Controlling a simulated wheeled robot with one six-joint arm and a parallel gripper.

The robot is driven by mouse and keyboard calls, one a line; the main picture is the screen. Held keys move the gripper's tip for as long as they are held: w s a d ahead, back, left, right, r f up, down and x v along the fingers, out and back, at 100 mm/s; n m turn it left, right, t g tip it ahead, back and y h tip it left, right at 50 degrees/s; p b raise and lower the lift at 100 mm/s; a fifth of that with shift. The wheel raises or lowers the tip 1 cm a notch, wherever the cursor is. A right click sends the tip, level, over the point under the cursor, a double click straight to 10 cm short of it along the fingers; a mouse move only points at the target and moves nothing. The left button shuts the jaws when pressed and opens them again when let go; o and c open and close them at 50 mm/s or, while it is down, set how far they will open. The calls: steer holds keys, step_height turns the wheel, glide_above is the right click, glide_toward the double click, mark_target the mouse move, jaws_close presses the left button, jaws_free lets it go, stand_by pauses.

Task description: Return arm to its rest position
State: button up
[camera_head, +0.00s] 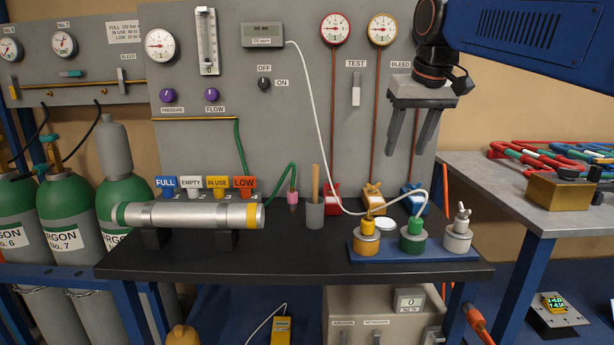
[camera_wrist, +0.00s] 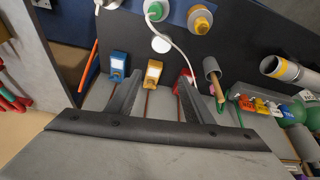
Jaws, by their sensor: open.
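My gripper (camera_head: 407,145) hangs at the upper right in the head view, in front of the grey panel (camera_head: 290,130) and above the black bench (camera_head: 300,248). Its two fingers point down and stand wide apart. Nothing is between them. My arm reaches in from the upper right corner. In the wrist view my gripper (camera_wrist: 160,82) also shows two separated, empty fingers, with a yellow block (camera_wrist: 153,72) seen beyond and between them.
A blue tray (camera_head: 440,246) with three capped pots stands on the bench below my gripper. A white cable (camera_head: 318,110) loops from the panel meter to the pots. A silver cylinder (camera_head: 185,215) lies at left. A side table (camera_head: 520,215) stands at right.

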steer(key=s+d+f, duration=0.3)
steer(key=s+f, duration=1)
steer(key=f, duration=0.3)
steer(key=s+d+f+m, duration=0.1)
steer(key=s+d+f, duration=0.3)
steer(key=s+f, duration=1)
steer(key=shift+d+f+h, duration=0.2)
steer(key=shift+f+h, duration=0.1)
steer(key=shift+f, duration=0.55)
steer(key=shift+s, duration=0.1)
